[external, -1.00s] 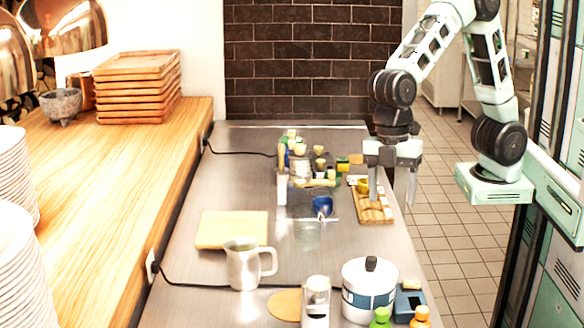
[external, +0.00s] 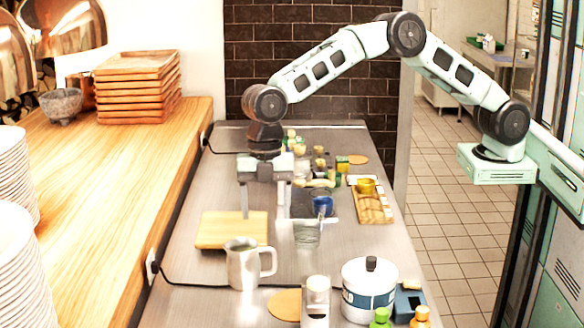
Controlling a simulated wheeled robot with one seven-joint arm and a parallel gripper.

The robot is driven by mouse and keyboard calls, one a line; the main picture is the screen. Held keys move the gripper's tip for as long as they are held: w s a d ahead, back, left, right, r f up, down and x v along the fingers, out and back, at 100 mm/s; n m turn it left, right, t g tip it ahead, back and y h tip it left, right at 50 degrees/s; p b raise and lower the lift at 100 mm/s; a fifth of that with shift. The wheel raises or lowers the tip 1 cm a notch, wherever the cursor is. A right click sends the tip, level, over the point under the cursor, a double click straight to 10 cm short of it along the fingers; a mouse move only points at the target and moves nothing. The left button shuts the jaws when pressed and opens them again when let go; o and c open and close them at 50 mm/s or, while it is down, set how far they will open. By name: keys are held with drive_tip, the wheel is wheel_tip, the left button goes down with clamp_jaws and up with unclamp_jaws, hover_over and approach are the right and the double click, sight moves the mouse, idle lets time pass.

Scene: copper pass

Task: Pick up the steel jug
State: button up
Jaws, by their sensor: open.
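The steel jug (external: 242,266) stands upright on the steel counter, in front of the wooden board, with its handle to the right. My gripper (external: 265,212) is open and empty, fingers pointing down. It hangs above and behind the jug, near the far right part of the board (external: 215,230). The jug is apart from my fingers and nothing hides it.
A clear glass (external: 307,233) and a blue cup (external: 322,205) stand to the right of my gripper. A white pot (external: 369,290), a white-and-steel shaker (external: 316,301) and small bottles stand at the front right. A round cork mat (external: 285,305) lies in front of the jug.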

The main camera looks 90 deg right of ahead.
sight(268, 244)
drive_tip(key=shift+a+f+p, duration=0.35)
drive_tip(key=shift+f+p, duration=0.4)
drive_tip(key=shift+f, duration=1.2)
drive_tip(key=shift+a+f+p, duration=0.4)
drive_tip(key=shift+f+p, duration=0.4)
drive_tip(key=shift+f, duration=1.2)
drive_tip(key=shift+a+f+p, duration=0.35)
drive_tip(key=shift+f+p, duration=0.4)
drive_tip(key=shift+f, duration=1.2)
drive_tip(key=c, duration=1.4)
drive_tip(key=shift+o, duration=0.2)
drive_tip(key=shift+r, duration=0.25)
drive_tip(key=shift+r+b, duration=1.8)
drive_tip(key=shift+r, duration=2.95)
